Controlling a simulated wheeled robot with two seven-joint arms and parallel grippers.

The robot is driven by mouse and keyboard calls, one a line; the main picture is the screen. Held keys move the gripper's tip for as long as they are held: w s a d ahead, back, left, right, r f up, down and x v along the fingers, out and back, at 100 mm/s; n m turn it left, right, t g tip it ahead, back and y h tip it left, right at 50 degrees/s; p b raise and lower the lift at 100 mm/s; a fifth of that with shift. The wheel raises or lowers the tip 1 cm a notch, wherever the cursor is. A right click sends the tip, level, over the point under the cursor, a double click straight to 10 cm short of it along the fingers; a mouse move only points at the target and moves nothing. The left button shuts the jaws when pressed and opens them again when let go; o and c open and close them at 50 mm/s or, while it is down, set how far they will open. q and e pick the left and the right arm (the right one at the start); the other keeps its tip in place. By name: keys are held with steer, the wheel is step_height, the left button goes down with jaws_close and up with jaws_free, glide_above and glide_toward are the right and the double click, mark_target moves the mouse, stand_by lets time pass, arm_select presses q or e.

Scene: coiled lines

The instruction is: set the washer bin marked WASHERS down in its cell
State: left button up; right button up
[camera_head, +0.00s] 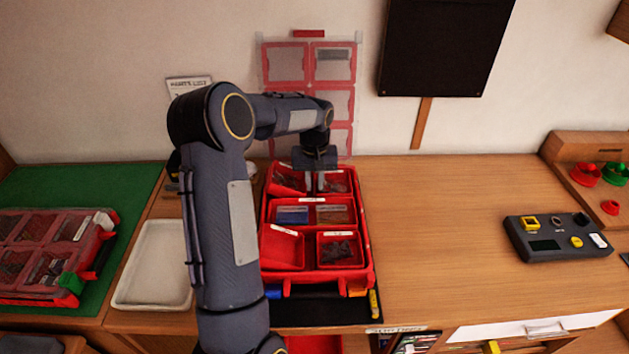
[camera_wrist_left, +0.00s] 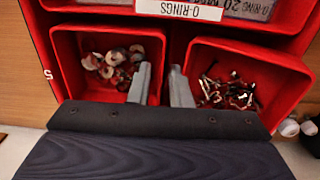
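The washer bin is a small red bin holding washers, at the left in the left wrist view (camera_wrist_left: 85,45). In the head view it is the back right bin (camera_head: 341,186) of the open red case (camera_head: 366,255), partly behind my gripper. My left gripper (camera_head: 316,188) points down over the back row. In the left wrist view its two fingers (camera_wrist_left: 160,85) stand a little apart, with the bin's side wall between them. The bin sits among the case's cells; whether it is fully seated I cannot tell. Its WASHERS label is not visible. My right gripper is out of view.
A red bin of screws (camera_wrist_left: 288,75) is beside the washer bin. O-ring boxes (camera_head: 292,215) fill the middle row. The clear lid (camera_head: 357,95) stands up behind. A white tray (camera_head: 150,295) is left of the case. The bench to the right is clear up to a dark device (camera_head: 545,243).

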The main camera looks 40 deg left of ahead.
arm_select(q)
steer(key=shift+o, duration=0.8)
steer(key=shift+r, duration=0.1)
step_height(320, 180, up, 8)
steer(key=shift+f+b, duration=0.15)
steer(key=shift+b, duration=0.2)
steer(key=shift+f, duration=0.1)
